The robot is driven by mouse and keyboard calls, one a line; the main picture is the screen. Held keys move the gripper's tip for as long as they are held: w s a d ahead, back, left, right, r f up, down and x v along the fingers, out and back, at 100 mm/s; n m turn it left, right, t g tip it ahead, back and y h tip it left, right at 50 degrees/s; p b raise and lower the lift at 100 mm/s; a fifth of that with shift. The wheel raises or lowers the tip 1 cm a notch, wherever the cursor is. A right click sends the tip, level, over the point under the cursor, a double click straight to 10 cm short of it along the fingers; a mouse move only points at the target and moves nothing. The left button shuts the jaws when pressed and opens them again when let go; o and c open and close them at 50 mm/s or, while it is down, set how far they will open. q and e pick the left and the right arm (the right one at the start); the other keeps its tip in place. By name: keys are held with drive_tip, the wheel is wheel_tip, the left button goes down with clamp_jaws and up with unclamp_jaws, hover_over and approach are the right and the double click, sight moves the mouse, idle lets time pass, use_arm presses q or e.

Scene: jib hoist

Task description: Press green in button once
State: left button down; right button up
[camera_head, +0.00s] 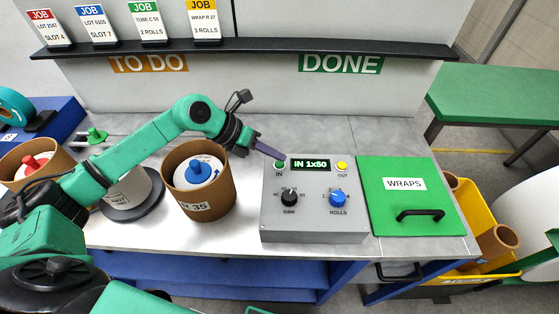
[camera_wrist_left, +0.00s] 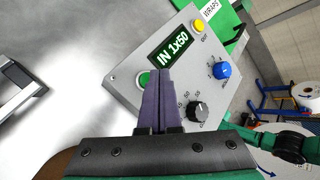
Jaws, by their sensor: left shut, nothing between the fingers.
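The grey control box (camera_head: 313,222) stands on the bench. Its green IN button (camera_head: 280,164) is at the upper left of its face, left of a display (camera_head: 311,165) reading "IN 1x50". My left gripper (camera_head: 284,156) is shut and empty, its purple fingertips right at the green button in the head view. In the left wrist view the shut fingers (camera_wrist_left: 157,75) partly cover the green button (camera_wrist_left: 144,78). I cannot tell whether the tips touch it. My right gripper is not in view.
A brown roll container (camera_head: 202,205) stands left. The green WRAPS lid (camera_head: 390,215) lies right.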

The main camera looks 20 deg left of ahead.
use_arm(q)
wheel_tip(320, 180, up, 5)
drive_tip(key=p, duration=0.3)
idle(0.4)
idle(0.6)
